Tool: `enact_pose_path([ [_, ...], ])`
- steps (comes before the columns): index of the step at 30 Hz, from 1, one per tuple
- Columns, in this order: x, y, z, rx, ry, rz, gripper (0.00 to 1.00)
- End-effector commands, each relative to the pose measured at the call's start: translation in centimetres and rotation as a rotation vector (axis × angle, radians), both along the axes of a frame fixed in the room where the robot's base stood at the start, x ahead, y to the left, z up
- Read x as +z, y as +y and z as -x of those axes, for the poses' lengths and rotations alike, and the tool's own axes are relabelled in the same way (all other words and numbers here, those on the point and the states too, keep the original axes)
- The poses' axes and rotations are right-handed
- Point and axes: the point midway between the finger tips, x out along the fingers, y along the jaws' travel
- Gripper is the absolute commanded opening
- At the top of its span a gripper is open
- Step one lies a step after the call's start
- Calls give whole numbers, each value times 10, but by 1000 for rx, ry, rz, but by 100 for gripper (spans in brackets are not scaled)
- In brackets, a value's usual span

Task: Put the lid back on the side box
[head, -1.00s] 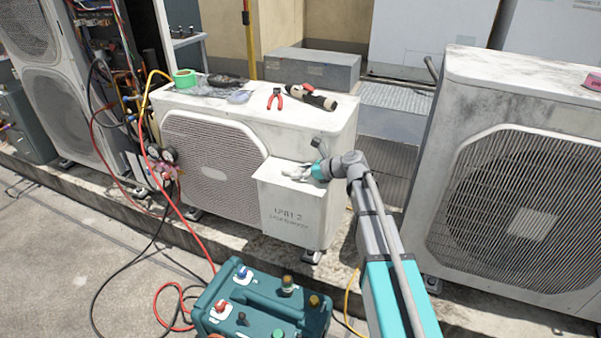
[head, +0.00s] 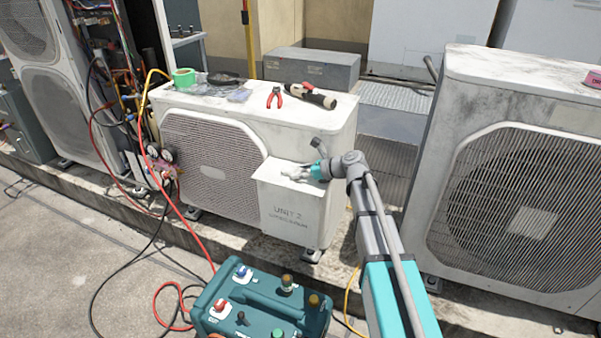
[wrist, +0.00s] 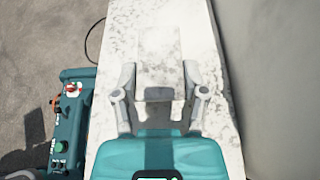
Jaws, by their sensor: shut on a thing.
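The lid (head: 291,222), a white box-shaped cover lettered "UNIT 2", is at the lower right front of the middle condenser (head: 203,115). My gripper (head: 297,174) is at the lid's top edge and shut on it. In the wrist view the two fingers of my gripper (wrist: 158,92) stand on either side of a pale plate that blends with the white surface behind it. The lid looks upright and close against the condenser's side box, which it hides. I cannot tell whether it is fully seated.
Red-handled pliers (head: 274,97), a dark-and-cream tool (head: 311,96) and green tape (head: 184,77) lie on the condenser's top. Another condenser (head: 520,180) stands close on the right. Hoses (head: 190,225) run at the left.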

Motion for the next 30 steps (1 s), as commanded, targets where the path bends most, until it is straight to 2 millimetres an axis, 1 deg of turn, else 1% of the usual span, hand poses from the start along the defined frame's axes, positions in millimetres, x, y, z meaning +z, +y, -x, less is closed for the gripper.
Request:
enact_pose_path([
  [24,-3,1,0,1,0,-1,0],
  [25,-2,1,0,1,0,-1,60],
  [29,-2,1,0,1,0,-1,84],
  [30,-2,1,0,1,0,-1,92],
])
